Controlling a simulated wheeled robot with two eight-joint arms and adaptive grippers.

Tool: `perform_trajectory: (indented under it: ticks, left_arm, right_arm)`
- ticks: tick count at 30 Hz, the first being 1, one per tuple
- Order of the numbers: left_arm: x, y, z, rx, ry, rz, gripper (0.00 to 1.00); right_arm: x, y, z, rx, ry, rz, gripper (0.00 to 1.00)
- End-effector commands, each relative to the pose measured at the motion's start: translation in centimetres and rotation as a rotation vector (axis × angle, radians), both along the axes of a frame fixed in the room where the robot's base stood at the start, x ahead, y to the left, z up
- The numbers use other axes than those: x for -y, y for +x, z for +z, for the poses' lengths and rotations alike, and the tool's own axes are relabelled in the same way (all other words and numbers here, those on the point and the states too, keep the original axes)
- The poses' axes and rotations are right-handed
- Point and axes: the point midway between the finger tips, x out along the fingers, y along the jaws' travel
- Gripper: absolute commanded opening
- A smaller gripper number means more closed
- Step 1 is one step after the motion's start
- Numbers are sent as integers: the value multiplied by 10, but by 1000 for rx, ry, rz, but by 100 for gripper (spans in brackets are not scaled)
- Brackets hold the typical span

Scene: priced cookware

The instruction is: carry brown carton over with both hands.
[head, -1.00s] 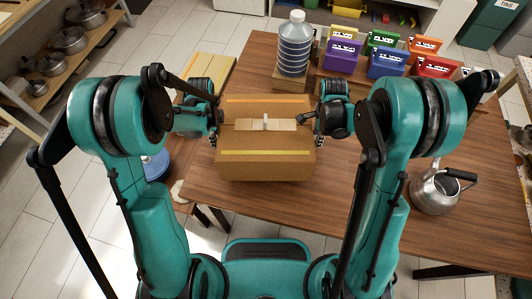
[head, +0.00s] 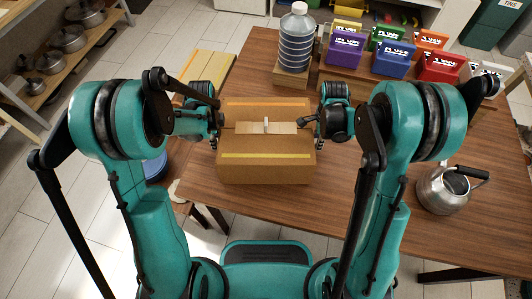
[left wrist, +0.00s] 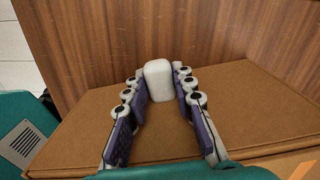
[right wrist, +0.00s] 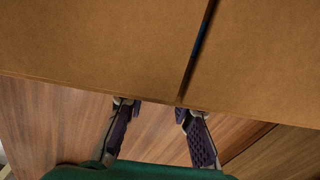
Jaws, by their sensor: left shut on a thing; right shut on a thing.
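The brown carton (head: 265,171) is in the middle of the head view, over the near left part of the wooden table, with yellow tape strips and a small white piece on top. My left gripper (head: 217,132) is at its left side and my right gripper (head: 315,130) at its right side. In the left wrist view, the fingers (left wrist: 158,95) are around a white rounded block against the carton (left wrist: 85,130). In the right wrist view, the fingers (right wrist: 152,105) meet the carton's edge (right wrist: 90,50); what they grip is hidden. I cannot tell whether the carton touches the table.
A large water bottle (head: 295,42) stands behind the carton. Several coloured, priced boxes (head: 390,60) fill the table's back right. A metal kettle (head: 440,190) stands at the right. The table (head: 400,130) is clear between the carton and kettle. A shelf of pots (head: 50,62) is at left.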

Motion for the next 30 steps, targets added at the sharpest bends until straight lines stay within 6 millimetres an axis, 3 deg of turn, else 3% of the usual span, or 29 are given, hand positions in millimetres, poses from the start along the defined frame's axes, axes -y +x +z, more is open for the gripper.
perform_trajectory:
  ticks: [1,3,14,17,30]
  left_arm:
    - [0,0,-3,0,0,0,30]
    - [0,0,-1,0,0,0,45]
    - [0,0,3,0,0,0,45]
    - [0,0,15,0,0,0,45]
    - [0,0,103,0,0,0,45]
  right_arm:
    - [0,0,-3,0,0,0,30]
    - [0,0,-1,0,0,0,46]
    - [0,0,-1,0,0,0,46]
    - [0,0,-1,0,0,0,46]
    - [0,0,-1,0,0,0,46]
